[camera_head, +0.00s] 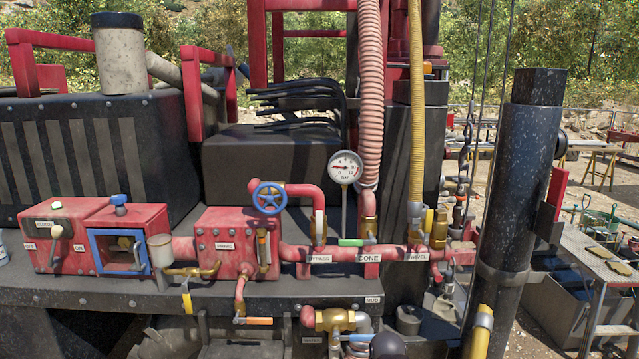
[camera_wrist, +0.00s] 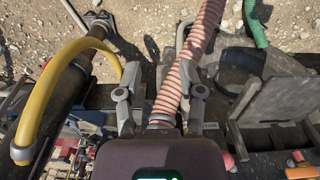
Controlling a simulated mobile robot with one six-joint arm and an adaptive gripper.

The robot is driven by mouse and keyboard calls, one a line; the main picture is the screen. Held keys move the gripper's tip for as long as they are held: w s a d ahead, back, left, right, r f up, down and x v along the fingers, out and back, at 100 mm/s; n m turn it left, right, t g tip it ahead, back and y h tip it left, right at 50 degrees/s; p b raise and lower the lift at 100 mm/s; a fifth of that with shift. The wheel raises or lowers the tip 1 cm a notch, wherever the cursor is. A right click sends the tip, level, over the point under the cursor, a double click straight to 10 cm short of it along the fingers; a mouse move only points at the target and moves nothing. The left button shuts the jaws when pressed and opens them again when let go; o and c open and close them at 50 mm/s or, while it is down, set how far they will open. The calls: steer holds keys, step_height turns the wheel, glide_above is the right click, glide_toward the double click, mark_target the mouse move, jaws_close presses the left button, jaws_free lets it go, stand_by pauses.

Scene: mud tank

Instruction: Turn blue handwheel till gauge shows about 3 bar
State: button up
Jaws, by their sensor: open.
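The blue handwheel (camera_head: 269,198) sits upright on red pipework at the centre of the head view, just above the red box labelled "PRIME". The round white pressure gauge (camera_head: 346,167) stands on a thin stem to its right. Its red needle points left; the small numbers are too fine to read a value surely. My gripper (camera_wrist: 160,78) shows in the wrist view with its two grey fingers spread apart and nothing held. A ribbed pink hose runs through the view between and beyond them. The handwheel and gauge are not seen there, and I cannot make out my gripper in the head view.
The ribbed pink hose (camera_head: 371,95) and a yellow hose (camera_head: 416,110) hang right of the gauge. A thick black post (camera_head: 515,200) stands at the right. A blue-framed box door (camera_head: 119,252) and several small valve levers surround the pipework. Open air lies before the handwheel.

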steer(key=w+a+r+n+t+y+p, duration=0.1)
steer(key=w+a+r+n+t, duration=0.1)
steer(key=w+a+t, duration=0.3)
steer(key=w+a+r+n+y+p, duration=0.1)
steer(key=w+a+r+n, duration=0.15)
steer(key=w, duration=0.45)
steer(key=n+t+y+p, duration=0.15)
steer(key=t+p, duration=0.35)
steer(key=t, duration=1.1)
glide_toward(270, 200)
step_height(270, 200, down, 3)
steer(key=s, duration=0.2)
steer(key=shift+s+a+r+t+h, duration=0.15)
steer(key=shift+s+r+t+h, duration=0.15)
steer(key=shift+r+t, duration=0.25)
steer(key=shift+w, duration=0.1)
steer(key=p+x, duration=0.5)
steer(key=x, duration=0.8)
steer(key=shift+w+r, duration=0.1)
steer(key=shift+w, duration=0.25)
jaws_close()
